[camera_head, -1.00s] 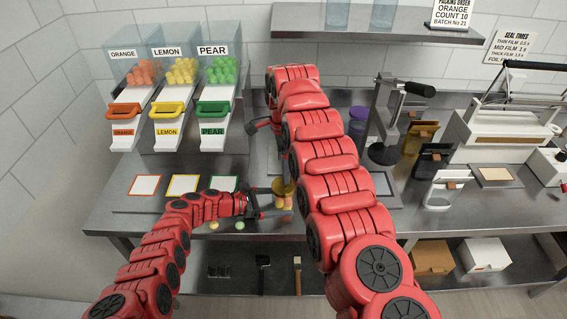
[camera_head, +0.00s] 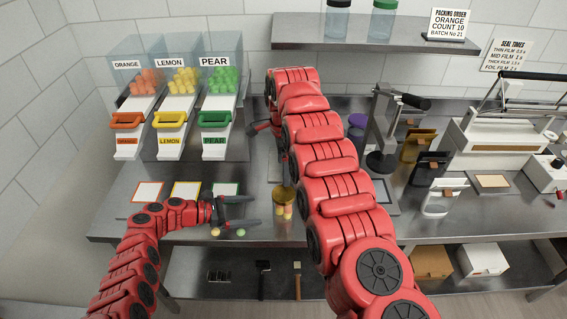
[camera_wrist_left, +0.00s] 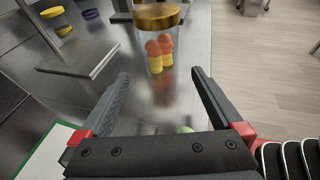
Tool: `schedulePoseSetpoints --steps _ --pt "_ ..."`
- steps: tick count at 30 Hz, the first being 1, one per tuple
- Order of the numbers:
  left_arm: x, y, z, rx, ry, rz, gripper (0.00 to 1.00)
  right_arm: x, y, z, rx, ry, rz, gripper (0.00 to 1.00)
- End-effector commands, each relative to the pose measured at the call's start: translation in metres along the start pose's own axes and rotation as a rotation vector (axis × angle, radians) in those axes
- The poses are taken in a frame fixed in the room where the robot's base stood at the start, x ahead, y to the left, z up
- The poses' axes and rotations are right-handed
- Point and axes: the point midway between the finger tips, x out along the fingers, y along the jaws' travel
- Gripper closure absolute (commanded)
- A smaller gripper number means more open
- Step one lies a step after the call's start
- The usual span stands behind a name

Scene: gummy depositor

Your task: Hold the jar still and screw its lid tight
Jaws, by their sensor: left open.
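The jar (camera_head: 284,211) stands upright on the steel table, partly beside my right arm. Its gold lid (camera_head: 285,193) is on top. The left wrist view shows the clear jar (camera_wrist_left: 158,58) with orange and yellow gummies inside and the gold lid (camera_wrist_left: 157,16) seated on it; I cannot tell how tight it is. My left gripper (camera_head: 256,210) is open and empty, left of the jar and apart from it. In the wrist view the jar stands beyond the fingertips. My right gripper (camera_head: 260,127) shows only in part behind its arm, above and behind the jar; its jaw opening is unclear.
Loose yellow (camera_head: 215,232) and green (camera_head: 241,232) gummies lie near my left gripper. Gummy dispensers (camera_head: 170,115) stand at the back left. A press (camera_head: 385,130) and a sealer (camera_head: 500,140) stand right. A shelf (camera_head: 400,32) hangs above.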

Motion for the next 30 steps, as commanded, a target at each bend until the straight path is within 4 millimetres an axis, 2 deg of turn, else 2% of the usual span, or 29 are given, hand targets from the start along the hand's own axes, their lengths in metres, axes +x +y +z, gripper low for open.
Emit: schedulePoseSetpoints --steps 3,10,15,27,30 --pt "-0.029 0.001 -0.002 0.0 0.0 0.006 0.0 0.001 0.0 0.0 0.0 0.0 0.001 0.0" --pt "-0.062 0.0 -0.003 -0.002 0.001 0.001 0.0 0.005 0.0 0.0 0.0 0.0 0.001 0.0" --pt "-0.07 -0.001 -0.002 -0.001 0.001 -0.001 0.0 0.005 0.0 0.0 0.0 0.0 0.001 0.0" --pt "-0.069 -0.001 -0.002 -0.002 0.001 -0.002 0.0 0.005 0.0 0.0 0.0 0.0 0.0 0.0" --pt "-0.071 -0.001 0.005 -0.002 0.001 -0.001 0.0 -0.001 0.0 0.0 0.0 0.0 0.0 0.0"
